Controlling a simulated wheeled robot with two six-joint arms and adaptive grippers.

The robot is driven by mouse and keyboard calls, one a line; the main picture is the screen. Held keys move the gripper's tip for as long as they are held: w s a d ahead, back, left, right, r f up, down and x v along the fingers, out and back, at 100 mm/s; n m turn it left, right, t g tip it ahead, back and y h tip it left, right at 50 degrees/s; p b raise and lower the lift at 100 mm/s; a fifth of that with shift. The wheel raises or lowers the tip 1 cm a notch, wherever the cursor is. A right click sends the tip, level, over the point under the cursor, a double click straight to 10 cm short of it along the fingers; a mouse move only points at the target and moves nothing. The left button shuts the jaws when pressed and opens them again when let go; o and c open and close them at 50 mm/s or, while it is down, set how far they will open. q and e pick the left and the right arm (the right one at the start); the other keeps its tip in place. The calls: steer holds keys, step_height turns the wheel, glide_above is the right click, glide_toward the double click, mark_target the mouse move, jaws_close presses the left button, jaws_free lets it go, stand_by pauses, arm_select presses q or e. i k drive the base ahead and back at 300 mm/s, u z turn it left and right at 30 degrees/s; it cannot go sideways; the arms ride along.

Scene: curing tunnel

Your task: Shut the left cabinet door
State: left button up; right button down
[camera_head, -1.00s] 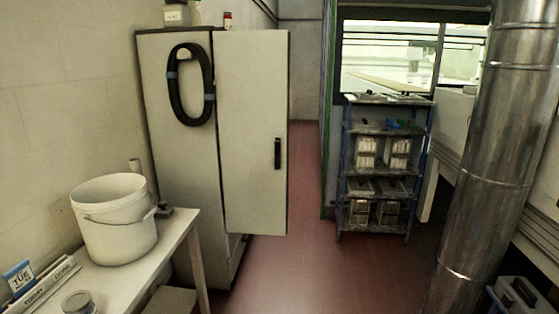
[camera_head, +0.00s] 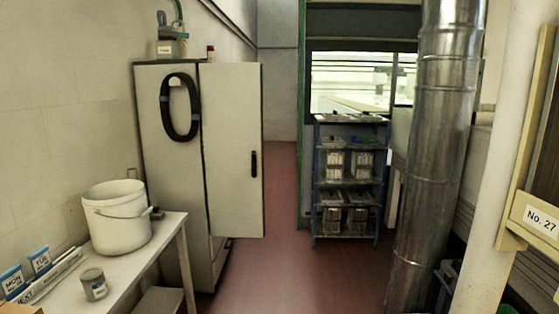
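The grey cabinet (camera_head: 165,202) stands against the left wall. Its door (camera_head: 228,150) is swung open and reaches out to the right over the red floor. A black vertical handle (camera_head: 254,164) is near the door's free edge. A black coiled hose (camera_head: 181,107) hangs on the cabinet's side, left of the door. The inside of the cabinet is mostly hidden behind the door. Neither of my grippers shows in this view.
A white table (camera_head: 139,246) with a white bucket (camera_head: 118,218) and a small can (camera_head: 93,283) stands at the front left. A blue shelf rack (camera_head: 317,190) stands beyond, and a metal pipe (camera_head: 437,140) rises at right. Red floor (camera_head: 285,272) between is clear.

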mark_target(232, 93)
steer(key=z, duration=0.55)
steer(key=i, duration=2.4)
steer(key=u, duration=1.35)
steer(key=i, duration=0.75)
steer(key=u, duration=0.85)
